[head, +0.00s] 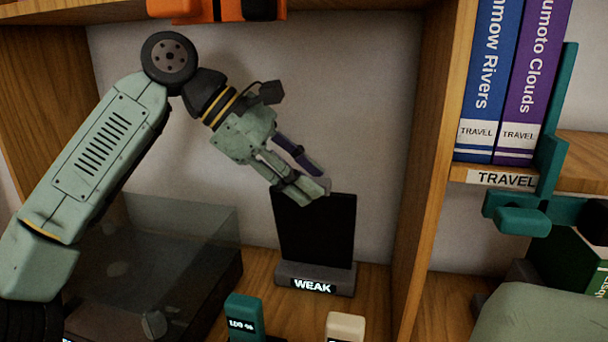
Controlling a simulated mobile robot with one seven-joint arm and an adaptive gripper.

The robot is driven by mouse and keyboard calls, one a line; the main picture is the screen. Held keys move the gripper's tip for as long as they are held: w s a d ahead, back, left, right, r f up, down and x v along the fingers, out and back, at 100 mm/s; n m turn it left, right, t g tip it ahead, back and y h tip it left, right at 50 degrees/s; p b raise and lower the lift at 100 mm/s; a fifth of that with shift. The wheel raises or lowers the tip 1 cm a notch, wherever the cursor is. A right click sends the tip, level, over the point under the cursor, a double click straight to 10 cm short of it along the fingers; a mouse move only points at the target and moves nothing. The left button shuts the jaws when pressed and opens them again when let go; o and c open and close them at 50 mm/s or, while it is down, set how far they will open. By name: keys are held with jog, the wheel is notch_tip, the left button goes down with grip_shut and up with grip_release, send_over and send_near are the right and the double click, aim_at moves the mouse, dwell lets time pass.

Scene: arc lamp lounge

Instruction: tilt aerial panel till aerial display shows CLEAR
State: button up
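The aerial panel (318,232) is a flat black plate standing nearly upright on a dark grey base at the back of the shelf bay. The aerial display (313,286) on the front of that base reads WEAK. My gripper (317,184) comes down from the upper left, with its fingertips at the panel's top edge and overlapping it in the head view. The fingers lie close together in this view. Whether they touch the panel or have it between them cannot be told. The panel's back is hidden.
A turntable with a clear lid (175,245) fills the left of the bay. A teal device (243,316) and a cream one (345,327) stand in front. A wooden upright (432,180) bounds the bay on the right, with travel books (490,85) beyond. An orange object (190,8) is above.

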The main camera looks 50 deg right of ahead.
jog(key=shift+o, duration=0.2)
jog(key=w+a+r, duration=0.3)
jog(key=w+a, duration=0.8)
jog(key=shift+w+r, duration=0.2)
dwell(0.4)
